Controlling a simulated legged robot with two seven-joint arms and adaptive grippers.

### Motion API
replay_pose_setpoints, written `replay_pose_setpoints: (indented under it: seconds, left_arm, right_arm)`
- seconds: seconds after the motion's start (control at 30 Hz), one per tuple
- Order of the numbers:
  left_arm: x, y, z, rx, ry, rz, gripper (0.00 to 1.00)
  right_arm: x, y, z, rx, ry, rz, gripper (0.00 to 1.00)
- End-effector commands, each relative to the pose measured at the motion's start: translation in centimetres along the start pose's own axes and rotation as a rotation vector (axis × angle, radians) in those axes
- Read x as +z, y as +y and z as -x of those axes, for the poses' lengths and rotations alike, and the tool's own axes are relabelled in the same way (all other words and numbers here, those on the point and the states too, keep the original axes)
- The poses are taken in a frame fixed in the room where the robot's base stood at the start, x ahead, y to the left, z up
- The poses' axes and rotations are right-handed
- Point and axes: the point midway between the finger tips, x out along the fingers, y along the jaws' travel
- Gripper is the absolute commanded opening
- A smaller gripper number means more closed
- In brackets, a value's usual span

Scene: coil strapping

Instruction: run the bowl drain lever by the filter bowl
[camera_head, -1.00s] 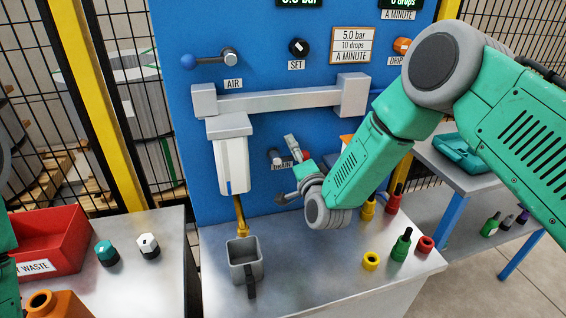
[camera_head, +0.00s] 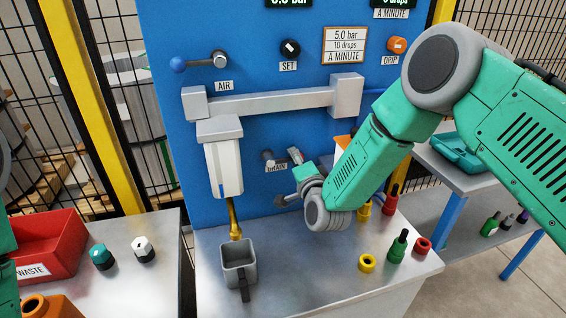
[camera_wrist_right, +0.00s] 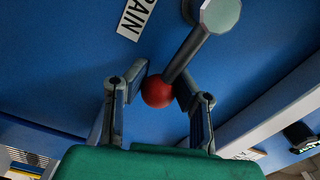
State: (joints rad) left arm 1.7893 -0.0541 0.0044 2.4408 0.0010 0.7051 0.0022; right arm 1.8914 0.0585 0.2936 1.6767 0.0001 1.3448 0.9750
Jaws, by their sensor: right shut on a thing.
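The drain lever (camera_wrist_right: 184,58) shows in the right wrist view as a grey rod with a red ball end (camera_wrist_right: 158,91), running from a round pivot. My right gripper (camera_wrist_right: 160,92) is shut on the lever at its red ball, one finger on each side. In the head view my right gripper (camera_head: 291,179) is at the blue panel beside the DRAIN label (camera_head: 276,168); the lever is mostly hidden there. The white filter bowl (camera_head: 225,167) hangs to the left of it. A golden strand (camera_head: 234,218), liquid or tube, runs from below the bowl towards a grey cup (camera_head: 240,255). My left gripper is out of view.
A grey bar (camera_head: 262,102) crosses the blue panel above the gripper. The AIR lever (camera_head: 200,62) is higher up. Green, yellow and red fittings (camera_head: 398,246) stand on the bench at right. A red waste bin (camera_head: 42,245) stands at left. The bench front is clear.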

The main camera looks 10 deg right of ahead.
Motion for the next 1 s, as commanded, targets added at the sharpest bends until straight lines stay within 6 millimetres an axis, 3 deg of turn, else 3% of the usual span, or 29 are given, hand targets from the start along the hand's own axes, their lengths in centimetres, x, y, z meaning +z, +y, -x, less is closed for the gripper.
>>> replay_pose_setpoints:
  seconds: [0.23,1.0]
  left_arm:
    - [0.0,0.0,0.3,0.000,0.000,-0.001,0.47]
    - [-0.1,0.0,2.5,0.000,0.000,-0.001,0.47]
  right_arm:
    - [0.1,-0.3,0.2,0.006,-0.001,0.000,0.05]
    - [0.9,-5.2,0.1,-0.001,0.001,-0.001,0.05]
